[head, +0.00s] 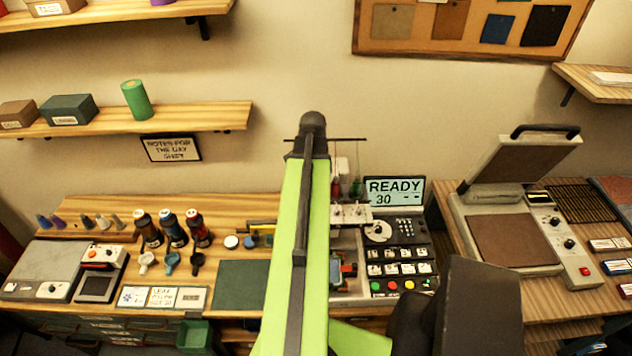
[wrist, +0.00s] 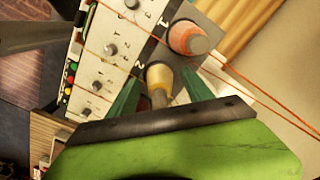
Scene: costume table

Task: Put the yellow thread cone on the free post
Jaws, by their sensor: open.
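In the wrist view the yellow thread cone (wrist: 159,75) is between the two green fingers of my gripper (wrist: 160,82). The fingers are open, with one on each side of the cone. A grey-brown stem shows at the cone's near end; I cannot tell how far the cone is seated on a post. Beside it, an orange-red cone (wrist: 187,38) stands on the same numbered rack of the embroidery machine (wrist: 112,50). In the head view my arm hides the yellow cone and my gripper.
The machine's READY screen (head: 395,191) and keypad (head: 400,262) are right of my arm. Thin red threads cross the rack in the wrist view. A heat press (head: 515,240) stands at the right. Several bottles (head: 172,228) and a dark green mat (head: 238,284) are at the left.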

